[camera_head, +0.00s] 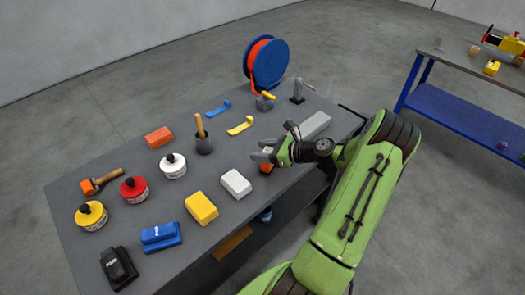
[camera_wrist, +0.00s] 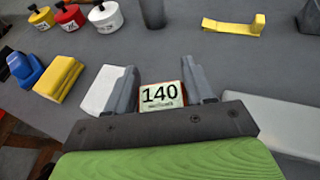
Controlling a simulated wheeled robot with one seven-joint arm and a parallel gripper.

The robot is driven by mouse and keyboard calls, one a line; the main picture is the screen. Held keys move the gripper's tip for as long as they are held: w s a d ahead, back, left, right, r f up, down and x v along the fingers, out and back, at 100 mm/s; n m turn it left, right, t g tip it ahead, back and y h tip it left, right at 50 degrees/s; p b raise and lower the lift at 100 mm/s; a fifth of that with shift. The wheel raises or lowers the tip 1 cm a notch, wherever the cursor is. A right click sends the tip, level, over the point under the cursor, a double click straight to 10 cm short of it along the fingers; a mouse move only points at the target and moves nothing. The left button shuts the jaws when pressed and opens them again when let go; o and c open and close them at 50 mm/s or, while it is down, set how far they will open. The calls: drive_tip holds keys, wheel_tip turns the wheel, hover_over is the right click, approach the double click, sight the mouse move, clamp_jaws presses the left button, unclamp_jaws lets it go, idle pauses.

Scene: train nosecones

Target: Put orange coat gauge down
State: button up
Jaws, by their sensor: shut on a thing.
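The orange coat gauge (camera_wrist: 161,96) is between the two fingers of my gripper (camera_wrist: 160,78) in the wrist view. Its white face reads 140 and has an orange edge. In the head view my gripper (camera_head: 268,152) is low over the right part of the grey table (camera_head: 220,180). Only a small orange part of the gauge (camera_head: 266,168) shows there, under the fingers. My gripper is shut on the gauge. I cannot tell whether the gauge touches the table.
A white block (camera_head: 236,183) lies left of my gripper and a long grey block (camera_head: 315,125) right of it. A yellow block (camera_head: 201,207), blue gauge (camera_head: 161,236), black gauge (camera_head: 118,267), several tins and a yellow bracket (camera_head: 241,126) share the table. Bare table lies between them.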

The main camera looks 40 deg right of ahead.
drive_tip(key=o, duration=1.1)
drive_tip(key=p+v, duration=0.2)
drive_tip(key=v, duration=1)
drive_tip(key=w+a+r+n+g+h, duration=0.15)
drive_tip(key=a+r+n+g, duration=0.25)
drive_tip(key=a+n, duration=0.5)
drive_tip(key=w+a+r+n+g+h, duration=0.15)
drive_tip(key=a+r+n+g, duration=0.25)
drive_tip(key=a+n, duration=0.55)
drive_tip(key=s+a+r+n+h, duration=0.1)
drive_tip(key=s+a+r+n, duration=0.1)
drive_tip(key=s+a+n, duration=0.2)
drive_tip(key=s+a+r+n, duration=0.3)
drive_tip(key=s+n, duration=0.1)
drive_tip(key=s, duration=0.1)
drive_tip(key=s+a+r+n+t+h, duration=0.1)
drive_tip(key=s+a+r+n, duration=0.1)
drive_tip(key=s+a+n, duration=0.2)
drive_tip(key=shift+s+a+r+n+h, duration=0.15)
drive_tip(key=shift+s+n, duration=0.05)
drive_tip(key=shift+s, duration=0.15)
drive_tip(key=shift+s+a+r+n+h, duration=0.15)
drive_tip(key=shift+s, duration=0.25)
